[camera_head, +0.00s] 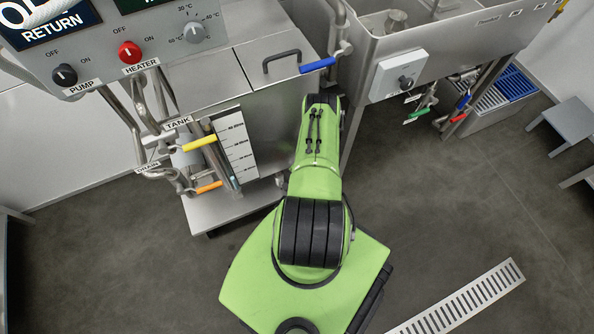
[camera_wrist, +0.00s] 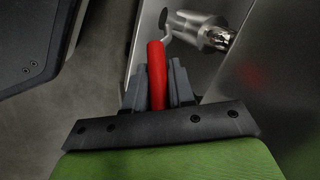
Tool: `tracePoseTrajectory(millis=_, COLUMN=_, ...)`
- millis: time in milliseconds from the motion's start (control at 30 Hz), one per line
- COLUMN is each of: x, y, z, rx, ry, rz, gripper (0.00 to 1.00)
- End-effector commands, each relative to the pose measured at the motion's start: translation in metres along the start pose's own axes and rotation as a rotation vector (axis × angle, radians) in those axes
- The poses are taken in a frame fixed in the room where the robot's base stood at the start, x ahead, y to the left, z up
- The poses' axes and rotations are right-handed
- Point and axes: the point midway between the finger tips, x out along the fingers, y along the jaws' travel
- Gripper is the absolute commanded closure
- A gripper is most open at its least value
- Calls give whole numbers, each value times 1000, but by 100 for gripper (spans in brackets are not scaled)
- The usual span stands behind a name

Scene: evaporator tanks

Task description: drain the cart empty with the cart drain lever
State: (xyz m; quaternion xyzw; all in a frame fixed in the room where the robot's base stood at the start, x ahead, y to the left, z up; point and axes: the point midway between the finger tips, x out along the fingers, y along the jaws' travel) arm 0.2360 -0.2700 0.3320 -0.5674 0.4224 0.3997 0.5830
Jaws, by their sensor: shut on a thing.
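In the wrist view a red lever handle (camera_wrist: 156,58) stands between the two dark fingers of my gripper (camera_wrist: 158,78), which is shut on it. The handle's bent metal stem joins a short steel valve or pipe end (camera_wrist: 205,32) on a steel wall. No label shows beside this lever, so I cannot read from it which lever it is. In the head view my green arm hides the gripper and the held lever. A steel tank body (camera_head: 277,110) with a level scale (camera_head: 236,142) stands just left of my arm. No liquid or flow can be made out.
A yellow lever (camera_head: 198,143), an orange lever (camera_head: 208,187) and a blue lever (camera_head: 317,65) are on the tank side. A control panel (camera_head: 130,45) is at upper left. A steel sink (camera_head: 455,42) stands at right. The grey floor (camera_head: 455,215) is open, with a drain grate (camera_head: 465,300).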

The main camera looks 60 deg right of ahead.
Motion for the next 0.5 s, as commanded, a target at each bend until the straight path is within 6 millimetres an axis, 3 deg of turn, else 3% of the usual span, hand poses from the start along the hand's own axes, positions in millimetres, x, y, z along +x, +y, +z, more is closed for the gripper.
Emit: tracePoseTrajectory(millis=500, x=-10, y=-13, z=16, rx=-72, ry=187, rz=108, gripper=100)
